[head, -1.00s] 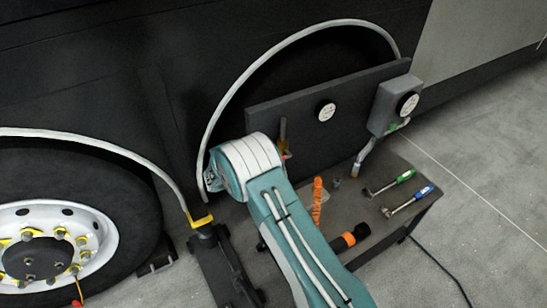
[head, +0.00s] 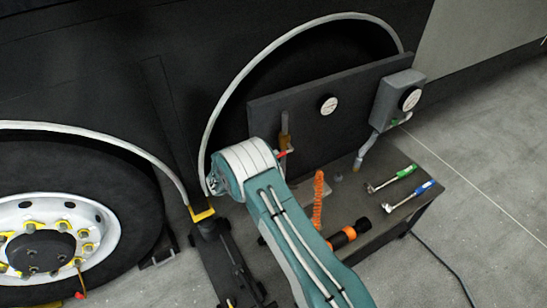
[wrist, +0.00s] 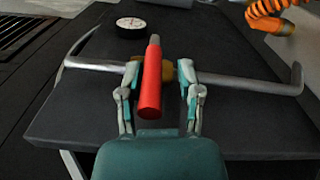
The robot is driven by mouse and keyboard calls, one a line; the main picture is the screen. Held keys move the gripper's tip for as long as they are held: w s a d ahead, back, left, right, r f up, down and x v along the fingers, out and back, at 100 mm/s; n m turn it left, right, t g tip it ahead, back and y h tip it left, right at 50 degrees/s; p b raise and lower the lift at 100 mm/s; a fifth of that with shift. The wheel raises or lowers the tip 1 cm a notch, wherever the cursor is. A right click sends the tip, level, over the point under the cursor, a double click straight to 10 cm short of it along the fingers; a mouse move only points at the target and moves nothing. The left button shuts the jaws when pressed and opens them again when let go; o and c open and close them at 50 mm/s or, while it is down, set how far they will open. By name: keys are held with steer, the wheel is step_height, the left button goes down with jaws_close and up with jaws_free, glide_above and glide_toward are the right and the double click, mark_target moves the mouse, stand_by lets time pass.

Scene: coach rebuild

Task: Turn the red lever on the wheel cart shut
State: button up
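The red lever (wrist: 150,85) shows large in the wrist view, on a brass valve body (wrist: 168,71) fitted in a grey pipe (wrist: 235,81). My gripper (wrist: 160,72) is open, with one finger on each side of the lever. The lever is nearer the left finger, and a clear gap shows on the right. I cannot tell whether the left finger touches it. In the head view only a small red bit of the lever (head: 282,154) shows beside my arm, on the cart's dark upright panel (head: 355,100). My fingers are hidden there.
The cart's lower shelf (head: 385,218) holds green and blue handled tools (head: 405,172), an orange coiled hose (head: 319,195) and a black-orange cylinder (head: 348,235). A round gauge (head: 328,105) and grey box (head: 398,98) are on the panel. A jack (head: 222,260) and wheel (head: 50,225) stand left.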

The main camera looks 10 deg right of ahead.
steer(key=shift+r, duration=0.15)
steer(key=shift+a, duration=0.25)
steer(key=v, duration=1.1)
steer(key=shift+a, duration=0.35)
steer(key=s+d+r+m+g+y, duration=0.2)
steer(key=s+d+r+g+y, duration=0.15)
steer(key=d+r, duration=0.5)
steer(key=s+d+r+m+g+y, duration=0.2)
steer(key=s+d+r+g+y, duration=0.25)
steer(key=r, duration=0.65)
steer(key=s+d+r+m+t+y, duration=0.1)
steer(key=s+r+t+y, duration=0.1)
steer(key=s, duration=0.6)
steer(key=s+d+r+m+t+y, duration=0.1)
steer(key=s+d+r+t+y, duration=0.1)
steer(key=s, duration=0.6)
steer(key=s+d+r+t+y, duration=0.2)
steer(key=s+r+y, duration=0.2)
steer(key=s, duration=0.4)
steer(key=shift+r+m+y, duration=0.35)
steer(key=shift+m+y, duration=0.05)
